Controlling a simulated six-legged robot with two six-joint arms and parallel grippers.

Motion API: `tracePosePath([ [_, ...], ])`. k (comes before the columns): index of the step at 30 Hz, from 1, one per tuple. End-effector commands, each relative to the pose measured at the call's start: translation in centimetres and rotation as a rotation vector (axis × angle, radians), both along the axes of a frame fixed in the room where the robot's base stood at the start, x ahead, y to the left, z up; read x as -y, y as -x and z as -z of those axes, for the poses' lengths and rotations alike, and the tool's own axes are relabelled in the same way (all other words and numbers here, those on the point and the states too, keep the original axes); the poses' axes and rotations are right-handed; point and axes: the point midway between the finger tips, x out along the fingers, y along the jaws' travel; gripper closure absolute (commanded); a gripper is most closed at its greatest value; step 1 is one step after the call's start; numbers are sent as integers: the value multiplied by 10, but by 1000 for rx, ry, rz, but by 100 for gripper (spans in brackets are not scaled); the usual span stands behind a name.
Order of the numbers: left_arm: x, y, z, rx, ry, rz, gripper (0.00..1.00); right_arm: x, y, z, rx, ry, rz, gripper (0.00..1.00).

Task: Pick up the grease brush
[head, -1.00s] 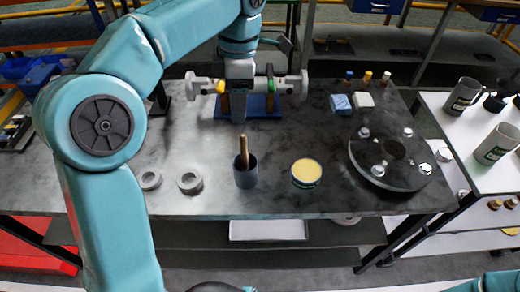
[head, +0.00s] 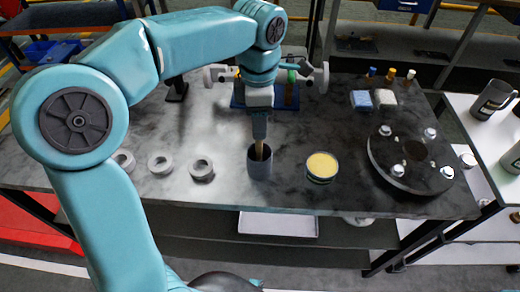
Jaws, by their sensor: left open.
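The grease brush (head: 260,153) stands in a grey cup (head: 260,168) on the dark bench. Only a short piece of its wooden handle shows above the rim; its bristles are hidden in the cup. My left gripper (head: 259,136) points down from above and is open. Its jaws are seen edge-on, right over the cup, and cover the top of the handle. I cannot tell whether the handle lies between the jaws or behind them.
A yellow grease tin (head: 321,167) stands right of the cup. Grey rings (head: 201,168) lie to its left. A dark round flange with bolts (head: 411,160) is at the right. A blue stand (head: 275,97) with a grey shaft is behind the gripper.

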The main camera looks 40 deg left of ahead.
Motion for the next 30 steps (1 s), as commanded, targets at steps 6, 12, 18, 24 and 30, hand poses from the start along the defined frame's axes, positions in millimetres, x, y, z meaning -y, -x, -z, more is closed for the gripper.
tracePosePath([
  [6, 0, -2, 36, -4, 0, 0, 52, 0, 0, 3, 0, 0, 0, 57],
  [12, 0, -2, 46, 0, 0, 0, 52, 0, 0, 4, 0, 0, 0, 57],
  [18, 0, -2, 45, 0, 0, 0, 71, 0, 0, 4, 0, 0, 0, 57],
  [24, 0, -2, 45, 0, 0, 1, 100, 0, 0, 4, 0, 0, 0, 57],
  [30, 0, -2, 45, -1, 1, 1, 100, 0, 0, 4, 0, 0, 0, 57],
])
